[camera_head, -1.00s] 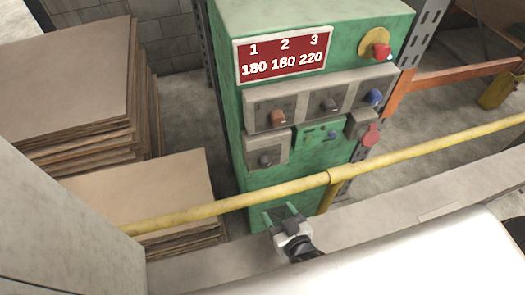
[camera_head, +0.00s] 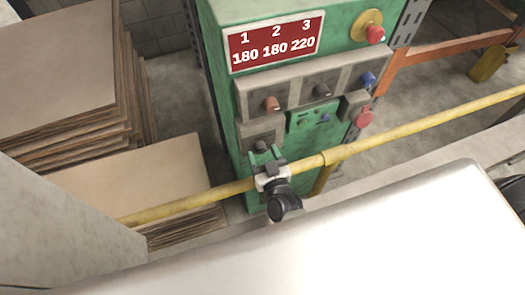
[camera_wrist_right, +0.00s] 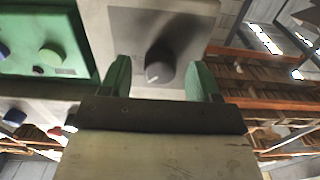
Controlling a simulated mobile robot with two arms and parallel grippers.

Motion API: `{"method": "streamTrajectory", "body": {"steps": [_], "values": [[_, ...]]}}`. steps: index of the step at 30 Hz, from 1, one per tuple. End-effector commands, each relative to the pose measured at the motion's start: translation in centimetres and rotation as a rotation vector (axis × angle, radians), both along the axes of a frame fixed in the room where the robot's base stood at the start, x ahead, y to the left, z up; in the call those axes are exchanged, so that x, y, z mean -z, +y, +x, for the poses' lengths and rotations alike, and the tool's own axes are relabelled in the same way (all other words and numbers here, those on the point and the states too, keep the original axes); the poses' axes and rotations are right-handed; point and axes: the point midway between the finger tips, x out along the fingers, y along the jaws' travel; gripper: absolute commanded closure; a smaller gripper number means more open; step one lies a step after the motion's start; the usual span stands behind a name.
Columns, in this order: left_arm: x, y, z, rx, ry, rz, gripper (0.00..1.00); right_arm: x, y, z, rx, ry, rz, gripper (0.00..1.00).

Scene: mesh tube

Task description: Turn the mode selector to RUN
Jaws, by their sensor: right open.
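A dark round knob (camera_head: 262,146) with a pale pointer mark sits on the grey lower-left plate of the green cabinet; I take it for the mode selector, though no label is legible. It also shows in the right wrist view (camera_wrist_right: 160,65). My right gripper (camera_head: 264,154) is open, its green fingertips at the knob's lower side in the head view. In the right wrist view the knob shows between the two fingers of the right gripper (camera_wrist_right: 158,80), with a visible gap on each side. I cannot tell how deep the fingers reach around it. My left gripper is not in view.
The green cabinet (camera_head: 212,75) carries a red display (camera_head: 275,43), a red mushroom button (camera_head: 375,34), and an upper row with orange, dark and blue knobs. A yellow rail (camera_head: 420,130) crosses in front, close to my right gripper. Stacked sheets (camera_head: 60,60) stand left.

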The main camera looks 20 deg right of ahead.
Motion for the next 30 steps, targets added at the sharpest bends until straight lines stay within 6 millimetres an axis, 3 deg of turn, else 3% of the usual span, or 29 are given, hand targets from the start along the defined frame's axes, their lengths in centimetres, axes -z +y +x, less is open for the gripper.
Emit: {"method": "streamTrajectory", "body": {"steps": [11, 21, 30], "values": [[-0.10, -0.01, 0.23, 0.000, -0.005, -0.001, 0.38, 0.01, 0.03, 0.63, 0.000, 0.001, 0.000, 0.38], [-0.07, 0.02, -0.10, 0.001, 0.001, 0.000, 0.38, 0.00, 0.03, 0.61, 0.000, 0.000, 0.000, 0.87], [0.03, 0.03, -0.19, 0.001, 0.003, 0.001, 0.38, 0.01, 0.05, 0.62, 0.000, 0.002, 0.050, 0.87]]}}
